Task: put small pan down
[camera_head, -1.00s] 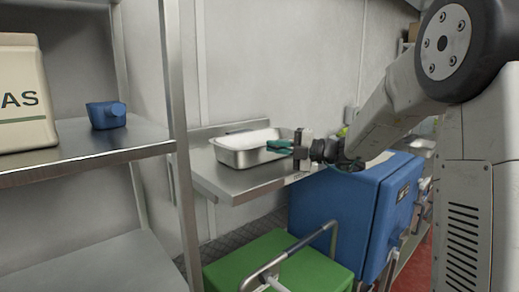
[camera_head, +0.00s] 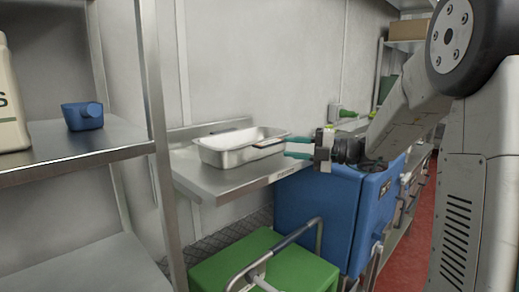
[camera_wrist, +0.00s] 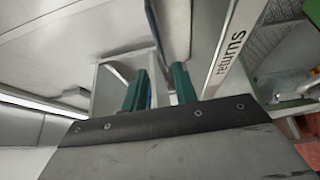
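The small pan (camera_head: 228,157), a rectangular silver metal pan, stands upright on the metal shelf (camera_head: 215,183) against the back wall in the head view. My gripper (camera_head: 290,147) is just right of the pan's right end. Its two green fingers are spread with a gap between them, and they look empty. In the wrist view the green fingers (camera_wrist: 160,90) are also apart, with nothing clearly held between them. The shelf edge marked "returns" (camera_wrist: 229,52) runs beside them there. I cannot tell for sure which part of the pan shows in the wrist view.
A blue cabinet (camera_head: 318,210) stands under my arm, right of the shelf. A green box with a metal handle (camera_head: 290,272) is in front, low down. A left rack holds a blue scoop-like item (camera_head: 82,116) and a beige container (camera_head: 10,105).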

